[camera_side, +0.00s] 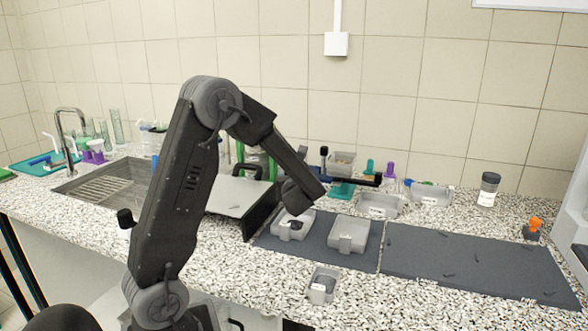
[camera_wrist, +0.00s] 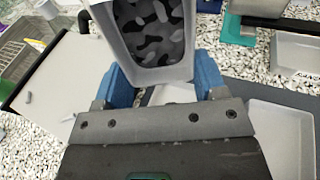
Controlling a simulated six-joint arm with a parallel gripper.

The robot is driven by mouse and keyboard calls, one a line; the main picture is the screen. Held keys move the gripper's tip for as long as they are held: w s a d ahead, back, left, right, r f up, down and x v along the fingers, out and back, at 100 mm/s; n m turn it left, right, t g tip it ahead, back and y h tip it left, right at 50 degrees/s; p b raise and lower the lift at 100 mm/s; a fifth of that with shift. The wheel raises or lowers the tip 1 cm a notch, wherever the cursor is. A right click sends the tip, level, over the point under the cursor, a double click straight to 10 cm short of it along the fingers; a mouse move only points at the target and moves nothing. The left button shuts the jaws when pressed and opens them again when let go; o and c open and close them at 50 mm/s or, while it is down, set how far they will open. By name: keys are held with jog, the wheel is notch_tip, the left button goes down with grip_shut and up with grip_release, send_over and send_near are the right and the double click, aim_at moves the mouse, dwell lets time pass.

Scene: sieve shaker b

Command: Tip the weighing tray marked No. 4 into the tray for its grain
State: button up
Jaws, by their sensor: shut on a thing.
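My gripper (camera_wrist: 163,75) is shut on a pale grey tray (camera_wrist: 110,48), with one blue finger on each side. Light and dark grey pieces lie in the tray. Its label is hidden, so I cannot read a number. In the side view my gripper (camera_side: 298,200) points down just above a pale tray (camera_side: 282,231) with a dark patch inside; I cannot tell if this is the held one. To its right a wider pale tray (camera_side: 348,233) stands on the dark mat. It also shows empty in the wrist view (camera_wrist: 285,135).
A small labelled tray (camera_side: 320,287) stands at the front. A tray (camera_side: 343,160) sits on a teal-based stand behind. More pale trays (camera_side: 378,206) stand at the back. A large dark mat (camera_side: 470,265) lies right, mostly clear. A sink (camera_side: 110,180) is at left.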

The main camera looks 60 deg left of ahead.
notch_tip(320, 180, up, 3)
jog(key=g+h, duration=0.1)
jog(key=h, duration=0.3)
jog(key=g+h, duration=0.2)
jog(key=h, duration=0.1)
jog(key=g+h, duration=0.1)
jog(key=h, duration=0.3)
jog(key=shift+a+g+h, duration=0.1)
jog(key=shift+g+h, duration=0.2)
jog(key=h, duration=0.1)
jog(key=g+h, duration=0.1)
jog(key=h, duration=0.1)
jog(key=shift+r, duration=0.4)
